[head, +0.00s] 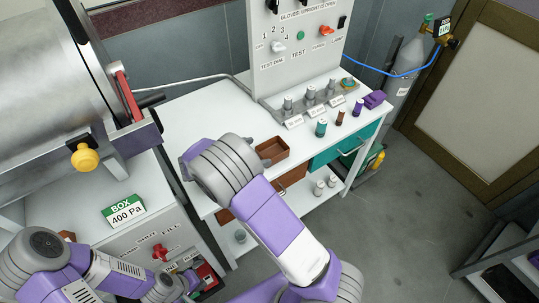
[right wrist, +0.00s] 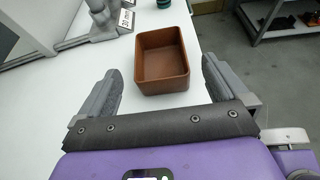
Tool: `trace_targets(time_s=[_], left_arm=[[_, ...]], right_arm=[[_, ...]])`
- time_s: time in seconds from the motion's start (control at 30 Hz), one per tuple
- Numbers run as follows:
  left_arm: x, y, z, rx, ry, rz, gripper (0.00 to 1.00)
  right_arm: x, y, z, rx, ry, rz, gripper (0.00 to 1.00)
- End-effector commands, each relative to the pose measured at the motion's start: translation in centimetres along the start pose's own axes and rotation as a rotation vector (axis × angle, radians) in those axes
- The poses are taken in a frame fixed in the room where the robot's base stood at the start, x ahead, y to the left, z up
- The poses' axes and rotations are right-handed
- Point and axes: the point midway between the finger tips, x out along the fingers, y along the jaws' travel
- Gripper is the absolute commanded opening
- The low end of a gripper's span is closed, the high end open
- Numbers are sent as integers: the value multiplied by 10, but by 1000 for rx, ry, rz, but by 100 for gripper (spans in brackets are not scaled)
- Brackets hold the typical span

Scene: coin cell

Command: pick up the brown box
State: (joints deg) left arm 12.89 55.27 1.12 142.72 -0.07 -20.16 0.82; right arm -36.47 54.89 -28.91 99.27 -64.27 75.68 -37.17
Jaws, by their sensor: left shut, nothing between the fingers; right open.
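The brown box (head: 272,150) is an open-topped rectangular tray on the white bench top, near its front edge. In the right wrist view the brown box (right wrist: 163,88) stands upright and empty, just ahead of my right gripper (right wrist: 160,92). That gripper is open, with a finger toward each side of the box, not closed on it. In the head view my right wrist covers the bench left of the box, and the fingers are mostly hidden. My left gripper (head: 188,284) is low at the left by the chamber's front panel, shut and empty; its fingertips are hard to make out.
Behind the box is a grey fixture (head: 312,97) with several small posts and labels. A teal jar (head: 321,128), a small brown bottle (head: 340,117) and a purple block (head: 374,99) stand to its right. A large metal cylinder (head: 50,75) fills the upper left. The bench top left of the box is clear.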

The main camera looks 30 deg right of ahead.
Motion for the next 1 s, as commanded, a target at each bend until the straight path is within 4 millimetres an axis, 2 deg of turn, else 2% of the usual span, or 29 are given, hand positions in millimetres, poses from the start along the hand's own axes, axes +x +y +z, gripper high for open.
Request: trace_targets(time_s=[0.1, 0.47, 0.8, 1.0], left_arm=[[9, -3, 0, 0, 0, 0, 0], [18, -6, -1, 0, 1, 0, 0], [33, -12, -2, 0, 1, 0, 0], [32, -12, -2, 0, 1, 0, 0]], right_arm=[[4, 0, -9, 0, 1, 0, 100], [33, 0, -9, 0, 0, -1, 100], [78, -1, -5, 0, 0, -3, 100], [80, -1, -4, 0, 1, 0, 100]])
